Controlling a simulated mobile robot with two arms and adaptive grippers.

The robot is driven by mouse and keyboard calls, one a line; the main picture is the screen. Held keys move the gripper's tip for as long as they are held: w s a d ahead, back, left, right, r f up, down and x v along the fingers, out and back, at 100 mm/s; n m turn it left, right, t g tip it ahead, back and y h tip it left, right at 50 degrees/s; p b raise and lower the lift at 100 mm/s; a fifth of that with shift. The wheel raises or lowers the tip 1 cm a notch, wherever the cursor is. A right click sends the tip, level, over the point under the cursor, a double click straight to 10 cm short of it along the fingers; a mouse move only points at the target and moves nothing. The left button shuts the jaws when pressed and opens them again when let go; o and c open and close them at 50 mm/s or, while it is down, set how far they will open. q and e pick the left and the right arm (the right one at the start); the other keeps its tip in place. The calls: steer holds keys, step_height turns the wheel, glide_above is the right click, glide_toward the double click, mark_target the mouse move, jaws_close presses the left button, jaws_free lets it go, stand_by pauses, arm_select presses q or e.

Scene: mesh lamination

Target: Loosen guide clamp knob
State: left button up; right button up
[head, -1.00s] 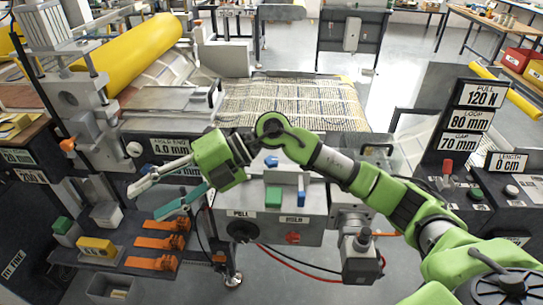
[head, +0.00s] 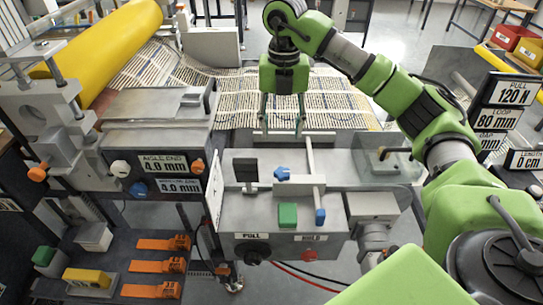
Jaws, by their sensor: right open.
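A blue star-shaped knob (head: 282,174) sits on the grey machine table (head: 240,205), beside a pale upright bar (head: 311,160) and its crosspiece. A second blue knob (head: 320,216) is at the front end of this guide-like part. No label shows which of them is the guide clamp knob. My right gripper (head: 282,131) points down behind the star-shaped knob in the picture, its two thin fingers apart and empty. The fingers appear clear of the knob; their height above the table is hard to judge. My left gripper is out of view.
A green block (head: 288,215) and a dark block (head: 244,170) are on the table. A clear panel (head: 375,165) stands at its right. The woven mesh (head: 235,95) lies behind.

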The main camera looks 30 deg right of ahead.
steer(key=p, duration=0.2)
glide_above(283, 172)
step_height(283, 172, down, 7)
steer(key=shift+s+r, duration=0.1)
step_height(283, 172, down, 6)
steer(key=shift+r+p, duration=0.1)
steer(key=shift+p, duration=0.3)
steer(key=shift+w+f, duration=0.2)
steer(key=shift+f, duration=0.1)
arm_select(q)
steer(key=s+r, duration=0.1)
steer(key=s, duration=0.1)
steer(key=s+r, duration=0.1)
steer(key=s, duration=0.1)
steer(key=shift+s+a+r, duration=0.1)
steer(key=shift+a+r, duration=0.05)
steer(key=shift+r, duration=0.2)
arm_select(e)
steer(key=c, duration=1.1)
